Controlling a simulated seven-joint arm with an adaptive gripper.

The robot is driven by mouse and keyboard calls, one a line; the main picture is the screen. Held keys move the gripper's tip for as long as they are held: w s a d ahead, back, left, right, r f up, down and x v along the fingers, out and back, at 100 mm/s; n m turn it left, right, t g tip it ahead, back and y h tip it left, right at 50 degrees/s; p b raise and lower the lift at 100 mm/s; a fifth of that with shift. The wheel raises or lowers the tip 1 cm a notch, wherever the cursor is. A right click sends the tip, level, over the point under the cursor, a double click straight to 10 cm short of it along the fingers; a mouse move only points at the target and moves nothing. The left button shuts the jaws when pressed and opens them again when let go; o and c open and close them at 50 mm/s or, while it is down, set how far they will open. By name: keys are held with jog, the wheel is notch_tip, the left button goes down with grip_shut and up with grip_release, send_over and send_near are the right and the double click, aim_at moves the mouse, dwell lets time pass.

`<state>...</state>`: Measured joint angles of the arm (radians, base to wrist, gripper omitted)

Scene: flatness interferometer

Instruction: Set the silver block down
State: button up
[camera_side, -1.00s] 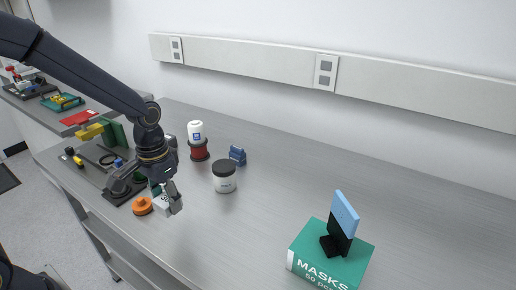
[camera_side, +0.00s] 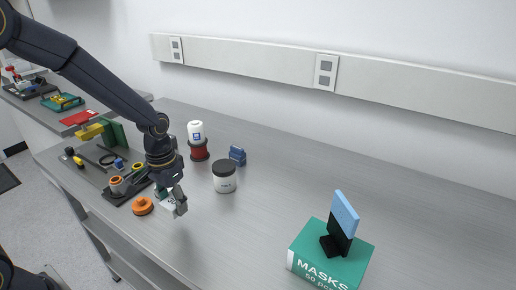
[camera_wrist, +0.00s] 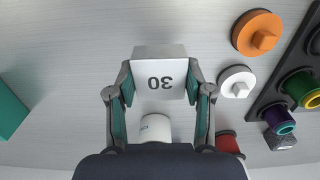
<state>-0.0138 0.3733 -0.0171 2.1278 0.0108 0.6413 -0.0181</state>
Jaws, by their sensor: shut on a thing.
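The silver block (camera_wrist: 160,80), marked "30", sits between the two fingers of my gripper (camera_wrist: 161,76) in the wrist view. The number reads upside down there. In the side view my gripper (camera_side: 176,204) points down over the grey bench near its front edge, shut on the block, which is mostly hidden by the fingers. I cannot tell whether the block touches the bench. An orange knobbed disc (camera_side: 142,206) lies just left of my gripper and also shows in the wrist view (camera_wrist: 258,35).
A white knobbed disc (camera_wrist: 237,81) lies beside the block. A black tray (camera_wrist: 292,62) holds coloured rings. A black-lidded jar (camera_side: 224,178) and a red and white stack (camera_side: 198,146) stand behind. A green mask box (camera_side: 305,265) is far right; the bench between is clear.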

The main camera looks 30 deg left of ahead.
jog(key=shift+w+r, duration=0.2)
jog(key=shift+w, duration=1.05)
jog(key=shift+s, duration=0.1)
jog(key=shift+r+n, duration=0.3)
jog(key=shift+r, duration=0.1)
jog(key=w+d+r, duration=0.4)
jog(key=r, duration=0.1)
send_over(253, 190)
jog(key=s, duration=0.1)
jog(key=f, duration=0.6)
jog(key=shift+s+a+f, duration=0.1)
jog(key=shift+s+f, duration=0.1)
jog(key=shift+f, duration=0.1)
jog(key=shift+w+f, duration=0.4)
jog(key=shift+f, duration=0.05)
jog(key=shift+w+f, duration=0.15)
jog(key=shift+f, duration=0.75)
jog(key=shift+w+f, duration=0.1)
jog(key=shift+f, duration=0.75)
